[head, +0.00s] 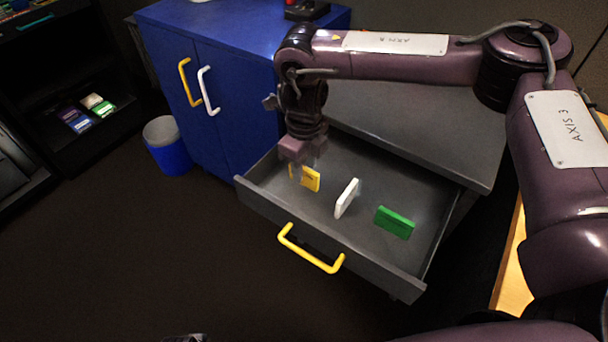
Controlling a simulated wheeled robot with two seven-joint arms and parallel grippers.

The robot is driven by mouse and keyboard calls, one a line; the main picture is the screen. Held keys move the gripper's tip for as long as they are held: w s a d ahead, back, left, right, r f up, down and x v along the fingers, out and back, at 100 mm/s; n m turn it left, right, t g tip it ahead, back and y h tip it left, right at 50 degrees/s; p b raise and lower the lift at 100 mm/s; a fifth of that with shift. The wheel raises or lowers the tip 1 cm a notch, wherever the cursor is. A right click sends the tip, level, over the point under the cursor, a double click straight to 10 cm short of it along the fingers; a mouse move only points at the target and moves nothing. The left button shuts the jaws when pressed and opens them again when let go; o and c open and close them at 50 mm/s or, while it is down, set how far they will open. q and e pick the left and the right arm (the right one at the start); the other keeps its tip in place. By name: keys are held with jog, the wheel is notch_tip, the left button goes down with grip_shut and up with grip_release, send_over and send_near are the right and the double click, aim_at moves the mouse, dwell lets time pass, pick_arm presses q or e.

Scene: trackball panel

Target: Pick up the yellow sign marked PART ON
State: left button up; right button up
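The yellow sign (311,179) stands on edge inside the open grey drawer (376,240), toward its left side. Its lettering is too small to read. My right gripper (304,167) points down from above at the sign's upper left. Its fingers look apart, with the tips close to the sign. I cannot tell whether they touch it or stand on both sides of it.
A white sign (347,198) and a green sign (394,222) stand right of the yellow one in the drawer. The drawer front has a yellow handle (310,256). A blue cabinet (235,85) and blue bin (168,150) stand left. The grey top (410,130) overhangs behind.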

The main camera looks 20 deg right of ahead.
jog(key=shift+c, duration=0.2)
grip_shut()
